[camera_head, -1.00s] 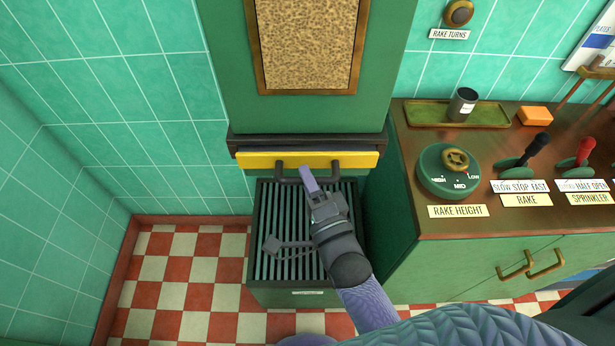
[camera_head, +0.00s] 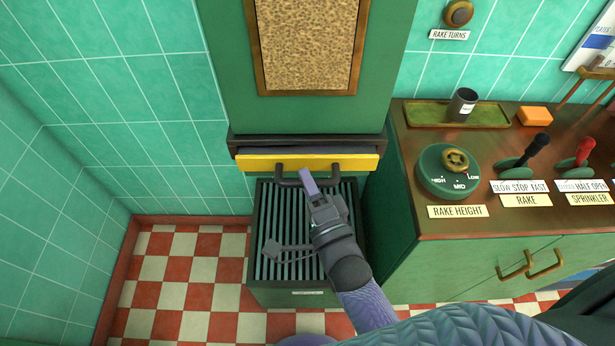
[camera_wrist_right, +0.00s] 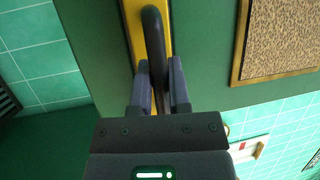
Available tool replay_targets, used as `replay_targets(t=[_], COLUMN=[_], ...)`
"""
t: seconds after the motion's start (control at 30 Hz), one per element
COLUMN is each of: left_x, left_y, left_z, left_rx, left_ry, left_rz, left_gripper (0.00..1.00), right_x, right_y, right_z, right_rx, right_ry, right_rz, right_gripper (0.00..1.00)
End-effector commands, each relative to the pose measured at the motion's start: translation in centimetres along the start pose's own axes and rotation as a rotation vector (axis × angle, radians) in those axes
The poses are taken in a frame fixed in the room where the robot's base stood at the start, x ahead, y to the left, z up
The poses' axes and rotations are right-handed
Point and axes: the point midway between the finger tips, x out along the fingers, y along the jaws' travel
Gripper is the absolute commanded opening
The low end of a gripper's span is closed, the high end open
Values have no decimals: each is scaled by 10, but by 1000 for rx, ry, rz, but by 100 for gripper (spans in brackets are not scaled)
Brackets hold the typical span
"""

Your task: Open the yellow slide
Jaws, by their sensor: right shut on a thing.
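The yellow slide (camera_head: 262,162) is a flat bar across the front of the green cabinet, under a dark ledge. A dark, U-shaped handle (camera_head: 286,182) sticks out from its front. The fingers partly hide the handle's gripped part. My left gripper is out of view.
A green, slatted box (camera_head: 262,285) stands on the floor below the slide. At right, a brown-topped counter (camera_head: 425,120) holds a rake-height dial (camera_head: 440,182), levers and a cup (camera_head: 462,105). Chequered floor (camera_head: 185,285) is clear at left.

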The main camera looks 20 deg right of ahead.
Motion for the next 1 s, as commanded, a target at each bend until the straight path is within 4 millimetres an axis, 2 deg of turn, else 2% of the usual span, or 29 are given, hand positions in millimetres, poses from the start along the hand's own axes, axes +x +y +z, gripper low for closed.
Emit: replay_targets(t=[0.2,0.4,0.53,0.8,0.83,0.97,1.0], left_x=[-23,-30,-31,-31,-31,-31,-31], left_y=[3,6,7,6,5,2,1], left_z=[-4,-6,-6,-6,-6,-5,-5], left_rx=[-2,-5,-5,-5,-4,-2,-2], left_ry=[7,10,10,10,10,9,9], left_rz=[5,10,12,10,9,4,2], left_gripper=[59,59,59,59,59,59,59], right_x=[-48,-84,-91,-92,-92,-91,-91], right_y=[-11,-16,-17,-16,-16,-17,-17], right_z=[20,35,38,38,38,38,38], right_rx=[3,2,0,1,1,1,1], right_ry=[-4,-4,-2,-1,-1,-1,-1], right_rz=[15,13,10,10,10,8,7], right_gripper=[0,0,0,0,26,53,57])
